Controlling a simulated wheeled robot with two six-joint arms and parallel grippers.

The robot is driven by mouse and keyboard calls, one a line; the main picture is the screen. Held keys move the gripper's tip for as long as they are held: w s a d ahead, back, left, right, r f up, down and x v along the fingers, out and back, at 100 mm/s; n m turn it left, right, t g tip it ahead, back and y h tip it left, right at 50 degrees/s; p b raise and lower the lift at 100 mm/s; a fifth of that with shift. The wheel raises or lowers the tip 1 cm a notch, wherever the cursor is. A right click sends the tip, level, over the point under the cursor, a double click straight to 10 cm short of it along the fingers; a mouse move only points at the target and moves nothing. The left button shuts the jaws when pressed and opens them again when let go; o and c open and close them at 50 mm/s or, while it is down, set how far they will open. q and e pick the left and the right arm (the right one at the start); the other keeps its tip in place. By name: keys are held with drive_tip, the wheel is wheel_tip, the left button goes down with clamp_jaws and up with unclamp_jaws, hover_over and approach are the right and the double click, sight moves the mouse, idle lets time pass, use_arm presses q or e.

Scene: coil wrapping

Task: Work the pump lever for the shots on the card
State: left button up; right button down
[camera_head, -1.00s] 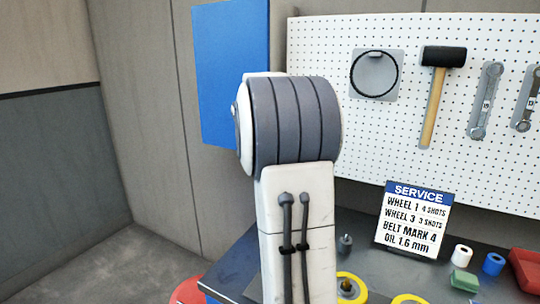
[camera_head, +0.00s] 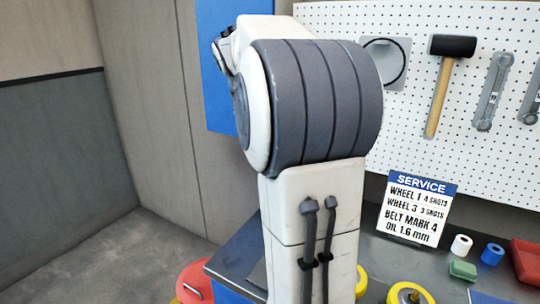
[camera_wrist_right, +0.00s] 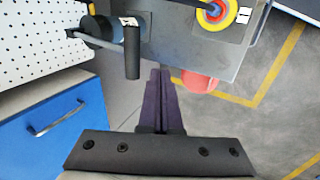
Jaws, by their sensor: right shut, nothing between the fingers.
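The service card (camera_head: 418,208) stands on the bench in the head view. It reads Wheel 1 4 shots, Wheel 3 3 shots, Belt mark 4, Oil 1.6 mm. My right gripper (camera_wrist_right: 160,74) is shut and empty in the right wrist view. Just left of its fingertips is a black cylindrical grip (camera_wrist_right: 132,52) on a grey bar, which looks like the pump lever. I cannot tell whether the fingers touch it. A yellow and red wheel (camera_wrist_right: 215,12) lies farther off at the top. My arm hides much of the bench in the head view, and my left gripper is in neither view.
A pegboard with a hammer (camera_head: 441,88) and wrenches (camera_head: 493,90) stands behind the bench. Yellow wheels (camera_head: 410,294), a green block (camera_head: 462,269), small rolls (camera_head: 461,245) and a red bin (camera_head: 525,260) are on the bench. A red round object (camera_wrist_right: 198,82) is beyond the bench edge.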

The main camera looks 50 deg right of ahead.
drive_tip(key=shift+v, duration=1)
drive_tip(key=a+f+n+y, duration=0.1)
drive_tip(key=a+f, duration=0.3)
drive_tip(key=a, duration=0.5)
drive_tip(key=a+f+n+y, duration=0.15)
drive_tip(key=a+f, duration=0.25)
drive_tip(key=a, duration=0.6)
drive_tip(key=a+f+n+y, duration=0.15)
drive_tip(key=a+f, duration=0.25)
drive_tip(key=a, duration=0.5)
drive_tip(key=s+a+f, duration=0.3)
drive_tip(key=s+a, duration=0.1)
drive_tip(key=s, duration=0.2)
drive_tip(key=s+a+f+g+y, duration=0.1)
drive_tip(key=s+a+f, duration=0.2)
drive_tip(key=s, duration=0.3)
drive_tip(key=s+a+f+y, duration=0.1)
drive_tip(key=s+a+f, duration=0.3)
drive_tip(key=s+a, duration=0.1)
drive_tip(key=shift+s+n, duration=0.3)
drive_tip(key=shift+s, duration=0.3)
